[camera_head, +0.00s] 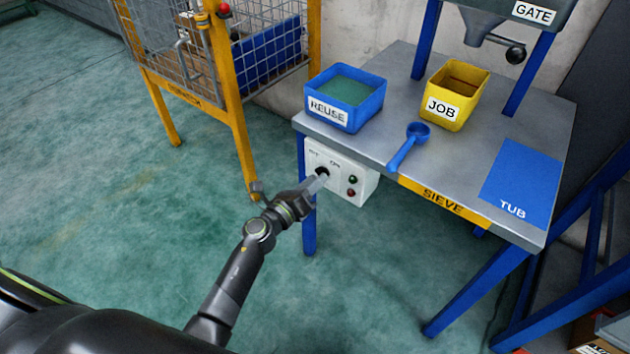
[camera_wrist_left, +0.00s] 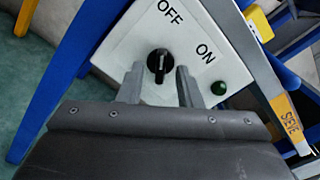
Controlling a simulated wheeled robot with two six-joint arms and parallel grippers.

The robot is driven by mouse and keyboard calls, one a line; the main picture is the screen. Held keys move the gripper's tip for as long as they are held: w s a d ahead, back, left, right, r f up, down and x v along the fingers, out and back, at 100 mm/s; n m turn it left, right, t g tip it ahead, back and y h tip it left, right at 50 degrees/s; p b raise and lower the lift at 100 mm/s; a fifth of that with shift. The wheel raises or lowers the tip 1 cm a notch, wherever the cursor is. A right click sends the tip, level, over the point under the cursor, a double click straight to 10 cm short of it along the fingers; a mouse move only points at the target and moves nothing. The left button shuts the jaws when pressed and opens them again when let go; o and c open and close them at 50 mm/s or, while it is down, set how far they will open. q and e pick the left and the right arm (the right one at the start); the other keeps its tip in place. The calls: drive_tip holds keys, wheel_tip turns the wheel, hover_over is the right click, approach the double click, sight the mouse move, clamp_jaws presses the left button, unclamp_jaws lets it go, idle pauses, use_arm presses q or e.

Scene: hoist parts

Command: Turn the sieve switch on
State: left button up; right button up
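The sieve switch is a black rotary knob (camera_wrist_left: 160,63) on a white control box (camera_head: 358,188) under the table's left front edge. OFF and ON are printed on the box. In the left wrist view the knob's long axis is about upright, its upper end towards OFF, with a pale mark at its lower end. My left gripper (camera_head: 319,182) is at the box. In the wrist view its fingers (camera_wrist_left: 160,82) are open, one on each side of the knob, with gaps showing. Whether the tips reach past the knob's face is unclear. My right gripper is not in view.
A yellow-framed cage (camera_head: 238,150) stands left.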

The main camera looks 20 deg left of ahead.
use_arm(q)
drive_tip(key=shift+w+d, duration=0.2)
drive_tip(key=shift+w, duration=0.2)
clamp_jaws()
